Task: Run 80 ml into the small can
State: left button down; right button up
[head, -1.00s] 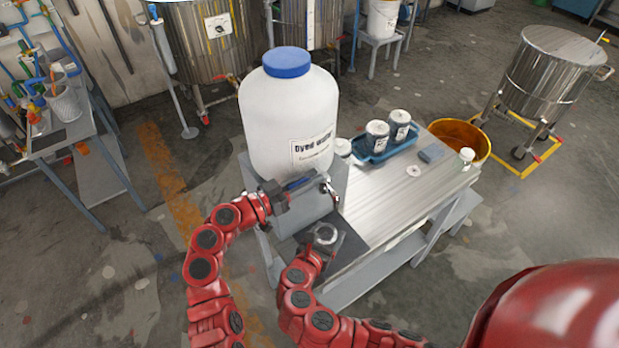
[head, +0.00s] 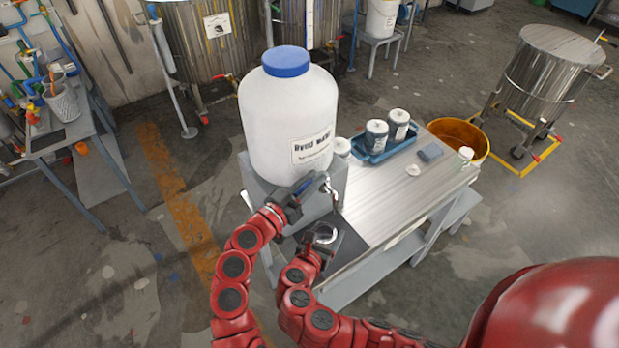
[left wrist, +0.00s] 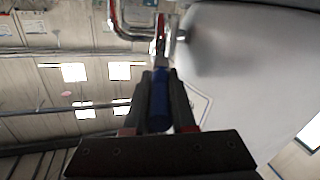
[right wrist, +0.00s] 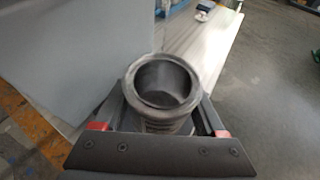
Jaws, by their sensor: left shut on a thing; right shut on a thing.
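A big white jug (head: 288,120) with a blue lid and a "Dyed water" label sits on a grey stand (head: 340,178). A shiny metal tap (head: 331,192) comes out low on its front; its bent pipe (left wrist: 130,35) shows in the left wrist view. My left gripper (head: 308,190) is shut on the tap's blue handle (left wrist: 160,105). My right gripper (head: 322,245) is shut on the small metal can (head: 326,233), upright and open-topped below the tap. In the right wrist view the can (right wrist: 163,88) has a grey inside; I cannot tell whether liquid is in it. No stream is discernible.

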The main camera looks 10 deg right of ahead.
pick_arm(q)
jog(key=shift+s+d+n+t+y, duration=0.1)
jog(key=shift+s+n+t+y, duration=0.05)
jog(key=shift+n+t+y, duration=0.35)
jog(key=shift+s+d+n+t+y, duration=0.1)
jog(key=shift+n+t+y, duration=0.25)
jog(key=shift+t, duration=0.25)
jog(key=c, duration=1)
grip_release()
jog(key=v, duration=1.2)
jog(key=shift+r, duration=0.1)
jog(key=shift+c, duration=0.3)
